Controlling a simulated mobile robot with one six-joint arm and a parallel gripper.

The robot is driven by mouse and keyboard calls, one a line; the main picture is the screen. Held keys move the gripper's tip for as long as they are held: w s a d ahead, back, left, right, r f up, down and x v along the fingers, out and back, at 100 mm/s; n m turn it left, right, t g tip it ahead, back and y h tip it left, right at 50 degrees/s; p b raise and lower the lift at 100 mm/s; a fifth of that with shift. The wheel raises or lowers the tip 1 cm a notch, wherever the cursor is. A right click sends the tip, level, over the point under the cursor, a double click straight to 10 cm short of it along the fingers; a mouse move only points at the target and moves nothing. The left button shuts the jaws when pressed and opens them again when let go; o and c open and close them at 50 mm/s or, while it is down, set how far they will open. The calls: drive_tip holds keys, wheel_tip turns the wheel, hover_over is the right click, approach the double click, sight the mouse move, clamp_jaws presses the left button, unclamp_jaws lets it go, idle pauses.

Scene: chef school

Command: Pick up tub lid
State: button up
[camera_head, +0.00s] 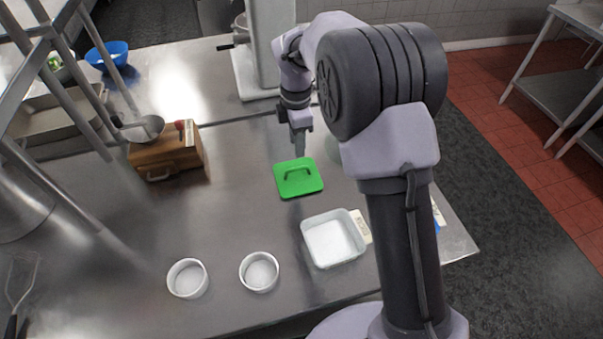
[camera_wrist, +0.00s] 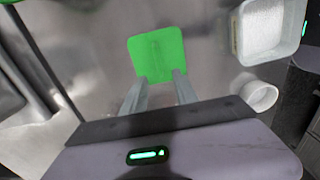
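The tub lid (camera_head: 286,184) is a flat green square with a raised handle, lying on the steel counter in the head view. In the wrist view the lid (camera_wrist: 157,48) shows just beyond my fingertips, its handle hard to make out. My gripper (camera_head: 300,155) is at the lid's far edge in the head view, pointing down. In the wrist view the two fingers of my gripper (camera_wrist: 160,76) are spread apart with nothing held between them. Whether they touch the lid cannot be told. A white square tub (camera_head: 333,241) stands open nearer the counter's front; it also shows in the wrist view (camera_wrist: 268,30).
Two white round bowls (camera_head: 187,278) (camera_head: 259,272) stand near the front edge. A wooden box (camera_head: 168,155) and a ladle (camera_head: 146,127) are at the left, by a metal rack. A blue bowl (camera_head: 107,53) is farther back. The counter left of the lid is clear.

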sight(297, 168)
wheel_tip(297, 168, down, 6)
drive_tip(key=shift+w+f+b, duration=0.1)
drive_tip(key=shift+f+b, duration=0.15)
drive_tip(key=shift+b, duration=0.6)
wheel_tip(297, 168, down, 6)
drive_tip(key=b, duration=0.2)
drive_tip(key=shift+w+a+r+b, duration=0.1)
drive_tip(key=shift+r+b, duration=0.1)
drive_tip(key=shift+b, duration=0.1)
drive_tip(key=shift+r, duration=0.15)
clamp_jaws()
